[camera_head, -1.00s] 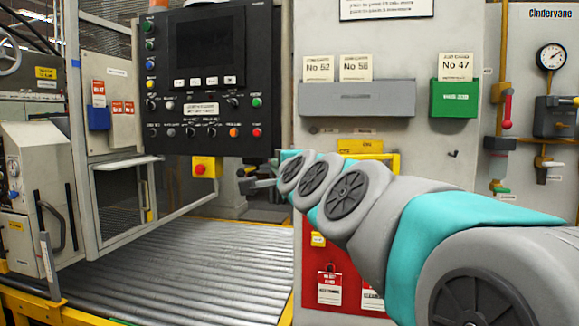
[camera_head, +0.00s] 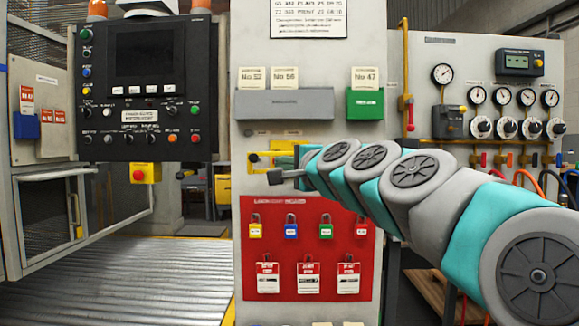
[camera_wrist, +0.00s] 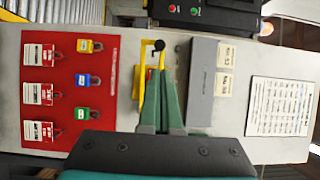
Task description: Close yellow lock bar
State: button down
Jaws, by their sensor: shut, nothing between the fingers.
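The yellow lock bar (camera_head: 265,160) is on the grey cabinet face, below the grey card holder, with a dark knob at its left end. My arm partly hides it in the head view. In the wrist view, turned on its side, the yellow bar (camera_wrist: 149,62) and its black knob (camera_wrist: 159,45) lie just beyond my green fingers. My gripper (camera_wrist: 164,72) is shut and empty, its fingertips close to the bar. I cannot tell whether they touch it. Its fingers are mostly hidden in the head view.
Below the bar is a red lockout board (camera_head: 307,285) with several padlocks and tags. A black control panel (camera_head: 147,85) hangs at the left, with a yellow emergency-stop box (camera_head: 146,173) under it. A green card holder (camera_head: 364,103) is above my arm. Gauges are at the right.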

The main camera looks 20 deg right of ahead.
aim_at(255, 158)
jog(key=w+a, duration=0.1)
jog(key=w, duration=0.7)
jog(key=w+a, duration=0.1)
jog(key=w, duration=0.3)
jog(key=shift+w+a+p, duration=0.35)
jog(key=shift+w, duration=0.05)
jog(key=shift+r, duration=0.1)
